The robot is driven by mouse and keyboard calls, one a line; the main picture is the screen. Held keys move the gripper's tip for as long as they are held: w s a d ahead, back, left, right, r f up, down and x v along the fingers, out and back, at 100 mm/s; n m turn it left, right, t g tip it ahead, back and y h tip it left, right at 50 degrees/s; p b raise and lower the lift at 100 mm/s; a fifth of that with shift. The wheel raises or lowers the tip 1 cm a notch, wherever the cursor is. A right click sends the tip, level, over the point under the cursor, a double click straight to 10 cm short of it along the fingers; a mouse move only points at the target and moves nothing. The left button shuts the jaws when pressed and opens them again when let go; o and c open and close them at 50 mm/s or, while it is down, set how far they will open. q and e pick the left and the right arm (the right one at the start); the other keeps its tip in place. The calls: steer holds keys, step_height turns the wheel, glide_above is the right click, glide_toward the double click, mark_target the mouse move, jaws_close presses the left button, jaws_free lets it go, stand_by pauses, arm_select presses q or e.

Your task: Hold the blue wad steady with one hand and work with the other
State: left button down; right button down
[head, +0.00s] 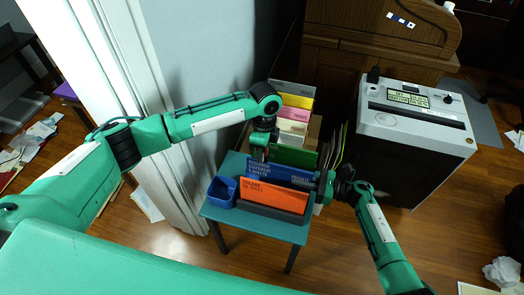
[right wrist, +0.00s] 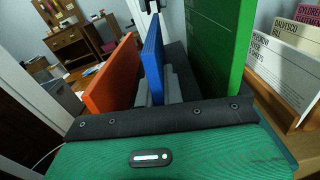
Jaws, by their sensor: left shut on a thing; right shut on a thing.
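The blue wad (head: 283,173), a flat book-like block with white lettering, stands upright on the small teal table between an orange wad (head: 272,194) and a green wad (head: 292,156). My left gripper (head: 259,153) is shut on its upper left end. My right gripper (head: 324,186) is at its right end, and in the right wrist view its grey fingers (right wrist: 157,90) are shut around the near edge of the blue wad (right wrist: 152,62). The orange wad (right wrist: 114,75) is to the left there, the green wad (right wrist: 219,45) to the right. The fingertips are partly hidden.
A blue open box (head: 222,192) sits at the left of the teal table (head: 250,226). More upright books (head: 293,115) stand behind. A grey-topped shredder-like machine (head: 415,115) stands to the right. Crumpled paper (head: 502,271) lies on the wooden floor.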

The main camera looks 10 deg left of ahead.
arm_select(q)
steer(key=shift+r, duration=0.1)
steer(key=shift+w+r, duration=0.15)
steer(key=shift+r, duration=1)
steer(key=c, duration=2.1)
jaws_free()
jaws_close()
arm_select(e)
steer(key=c, duration=1.5)
jaws_free()
steer(key=shift+o, duration=0.2)
